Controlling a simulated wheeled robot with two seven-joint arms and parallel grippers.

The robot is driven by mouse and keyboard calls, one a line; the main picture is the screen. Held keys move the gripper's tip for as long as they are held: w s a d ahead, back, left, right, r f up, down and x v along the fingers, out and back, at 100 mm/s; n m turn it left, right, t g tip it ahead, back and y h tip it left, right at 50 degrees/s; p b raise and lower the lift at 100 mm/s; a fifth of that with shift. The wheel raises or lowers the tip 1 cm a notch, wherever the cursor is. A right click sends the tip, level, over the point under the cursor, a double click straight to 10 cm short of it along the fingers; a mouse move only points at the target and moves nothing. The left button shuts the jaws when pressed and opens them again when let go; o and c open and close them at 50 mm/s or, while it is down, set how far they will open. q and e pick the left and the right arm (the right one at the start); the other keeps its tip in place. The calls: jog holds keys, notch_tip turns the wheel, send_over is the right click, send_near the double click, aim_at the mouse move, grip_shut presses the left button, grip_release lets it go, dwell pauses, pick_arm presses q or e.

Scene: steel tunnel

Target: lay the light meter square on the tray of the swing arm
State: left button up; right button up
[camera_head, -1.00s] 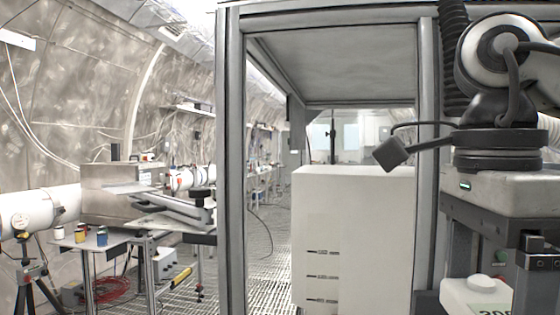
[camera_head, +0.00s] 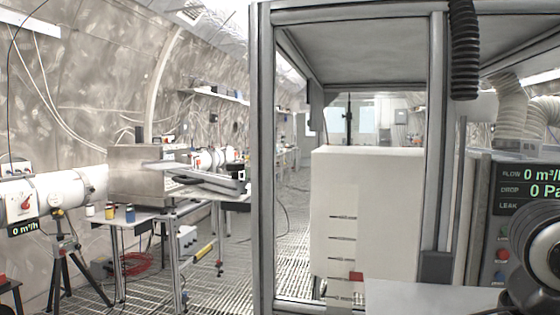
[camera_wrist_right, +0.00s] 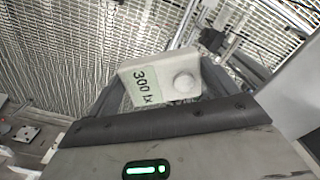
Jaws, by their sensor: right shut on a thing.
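The light meter (camera_wrist_right: 150,88) is a white block with a pale green "300 lx" label and a white dome. In the right wrist view my right gripper (camera_wrist_right: 165,100) is shut on it, above the grating floor. The gripper and meter are outside the head view. The swing arm (camera_head: 212,182) stands at left in the head view, by the steel box. My left gripper is in neither view.
A metal-framed enclosure (camera_head: 262,150) with a white cabinet (camera_head: 370,215) stands ahead. A small table (camera_head: 130,219) with several jars and a white tube on a tripod (camera_head: 62,245) are at left. A display panel (camera_head: 528,185) is at right. Grating floor (camera_head: 232,285) is open between.

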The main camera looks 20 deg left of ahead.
jog(key=d+f+n, duration=0.1)
jog(key=f+n, duration=0.2)
jog(key=f, duration=0.6)
jog(key=s+d+f+n, duration=0.1)
jog(key=f+n, duration=0.3)
jog(key=f, duration=0.6)
jog(key=d+f+n, duration=0.3)
jog(key=f+n, duration=0.1)
jog(key=f, duration=0.5)
jog(key=shift+s+d+f, duration=0.2)
jog(key=shift+f, duration=0.2)
